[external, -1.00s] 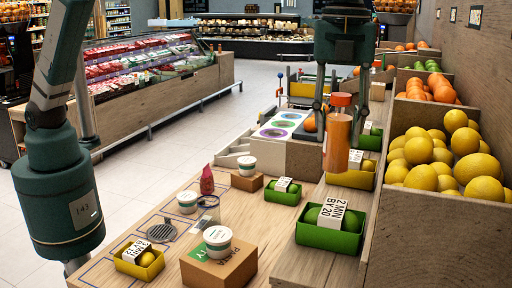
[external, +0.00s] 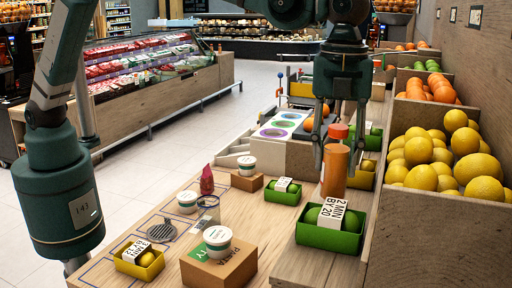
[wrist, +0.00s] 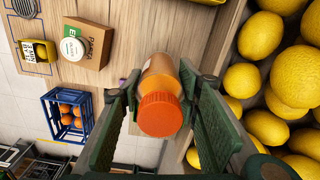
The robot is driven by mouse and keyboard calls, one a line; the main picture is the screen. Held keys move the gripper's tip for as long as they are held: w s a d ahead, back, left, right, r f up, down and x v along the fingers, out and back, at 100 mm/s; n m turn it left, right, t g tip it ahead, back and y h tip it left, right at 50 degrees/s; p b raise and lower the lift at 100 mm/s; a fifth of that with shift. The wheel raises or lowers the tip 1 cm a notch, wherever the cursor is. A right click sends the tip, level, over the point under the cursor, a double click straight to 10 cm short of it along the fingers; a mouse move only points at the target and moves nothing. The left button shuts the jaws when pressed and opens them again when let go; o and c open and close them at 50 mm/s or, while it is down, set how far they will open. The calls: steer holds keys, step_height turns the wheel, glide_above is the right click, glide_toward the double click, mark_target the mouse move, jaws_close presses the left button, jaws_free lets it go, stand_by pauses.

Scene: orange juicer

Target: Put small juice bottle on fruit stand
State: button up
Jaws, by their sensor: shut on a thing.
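The small juice bottle (external: 335,172) is orange with a red-orange cap. It is upright between the fingers of my gripper (external: 340,150), at the wooden ledge beside the lemon bin. In the wrist view the bottle (wrist: 161,101) shows cap-first between the two green fingers of my gripper (wrist: 163,108), which is shut on it. The wooden fruit stand (external: 430,235) runs along the right with bins of lemons and oranges. I cannot tell whether the bottle's base touches the ledge.
A green tray of green fruit (external: 331,232) stands just in front of the bottle. A yellow tray (external: 362,180) is partly hidden behind it. Lemons (external: 440,160) are close on the right. White tubs on cardboard boxes (external: 220,265) stand on the table at left.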

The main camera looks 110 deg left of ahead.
mark_target(338, 126)
steer(key=shift+f, duration=1.55)
steer(key=shift+f, duration=0.15)
steer(key=o, duration=1.1)
steer(key=shift+c, duration=0.2)
step_height(338, 126, up, 12)
steer(key=shift+r, duration=0.2)
steer(key=shift+s, duration=0.15)
